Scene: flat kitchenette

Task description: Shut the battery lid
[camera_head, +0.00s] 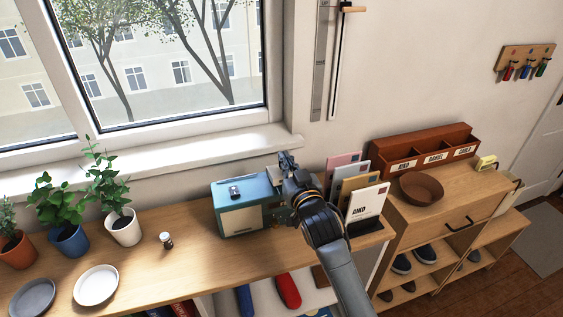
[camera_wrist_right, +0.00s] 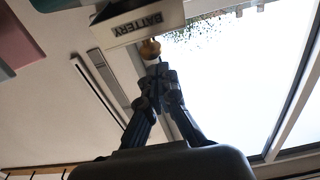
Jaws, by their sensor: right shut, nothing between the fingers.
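A blue box-shaped device with a cream front (camera_head: 241,220) stands on the wooden shelf below the window. In the right wrist view, a cream panel marked BATTERY (camera_wrist_right: 138,24) with a brass-coloured knob (camera_wrist_right: 150,48) shows at the top. In the head view my right arm hides most of the device's right end, so how far the lid stands open cannot be told there. My right gripper (camera_head: 287,160) is above the device's right end. In the wrist view its shut, empty fingertips (camera_wrist_right: 158,73) are close to the knob; contact is unclear. My left gripper is out of view.
Upright letters (camera_head: 367,202) stand just right of my right arm. A cabinet with a brown bowl (camera_head: 422,188) stands right. The shelf left of the device is fairly clear.

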